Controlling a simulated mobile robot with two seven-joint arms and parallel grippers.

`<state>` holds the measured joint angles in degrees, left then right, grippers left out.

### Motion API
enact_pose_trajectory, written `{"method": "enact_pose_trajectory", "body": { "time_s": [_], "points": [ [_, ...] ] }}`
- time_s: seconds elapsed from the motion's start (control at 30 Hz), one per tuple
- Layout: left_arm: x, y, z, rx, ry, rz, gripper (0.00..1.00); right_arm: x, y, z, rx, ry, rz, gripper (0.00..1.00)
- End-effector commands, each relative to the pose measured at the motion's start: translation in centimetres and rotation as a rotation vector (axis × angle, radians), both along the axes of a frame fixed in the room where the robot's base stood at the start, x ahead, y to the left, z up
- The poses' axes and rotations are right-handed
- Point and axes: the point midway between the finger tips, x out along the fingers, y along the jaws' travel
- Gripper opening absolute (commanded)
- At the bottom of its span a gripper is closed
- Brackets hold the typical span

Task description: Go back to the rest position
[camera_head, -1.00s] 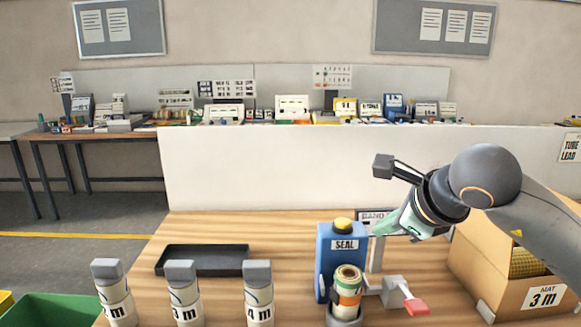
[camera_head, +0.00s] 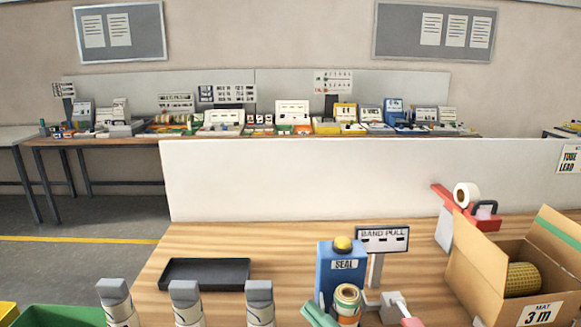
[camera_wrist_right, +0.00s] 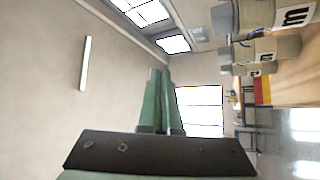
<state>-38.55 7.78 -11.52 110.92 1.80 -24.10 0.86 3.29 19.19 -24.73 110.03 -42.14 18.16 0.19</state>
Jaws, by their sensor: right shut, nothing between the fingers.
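My right gripper (camera_head: 318,314) shows only as green fingers at the bottom edge of the head view, just left of the striped roll (camera_head: 347,299) and in front of the blue SEAL bottle (camera_head: 341,272). In the right wrist view, its green fingers (camera_wrist_right: 160,100) lie together, shut with nothing between them. That view looks across the room, with windows and white labelled cylinders (camera_wrist_right: 265,50) at its upper right. The rest of my right arm is out of the head view. My left gripper is not in view.
Several grey-capped cylinders (camera_head: 186,300) stand along the table's front. A black tray (camera_head: 205,286) lies behind them. The BAND PULL stand (camera_head: 383,240) is beside the bottle. An open cardboard box (camera_head: 478,262) holds a yellow mesh roll (camera_head: 524,279). A red tape dispenser (camera_head: 487,221) stands behind it.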

Motion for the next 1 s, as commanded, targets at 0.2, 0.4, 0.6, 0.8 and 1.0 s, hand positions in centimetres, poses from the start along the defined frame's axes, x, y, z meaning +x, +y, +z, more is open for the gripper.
{"method": "enact_pose_trajectory", "body": {
  "time_s": [0.2,0.4,0.6,0.8,1.0],
  "points": [
    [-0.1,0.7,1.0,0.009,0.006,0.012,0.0,-1.4,-7.2,-13.5,0.318,0.665,-0.298,0.0],
    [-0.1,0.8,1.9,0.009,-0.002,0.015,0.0,-9.1,-11.1,-25.1,0.501,1.166,-0.52,0.0],
    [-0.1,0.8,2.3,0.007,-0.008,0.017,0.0,-16.0,-12.3,-30.7,0.593,1.454,-0.642,0.0],
    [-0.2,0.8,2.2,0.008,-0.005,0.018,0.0,-17.8,-12.4,-31.9,0.613,1.52,-0.668,0.0],
    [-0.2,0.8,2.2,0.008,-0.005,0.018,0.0,-17.8,-12.4,-31.9,0.613,1.52,-0.668,0.0]
  ]
}}
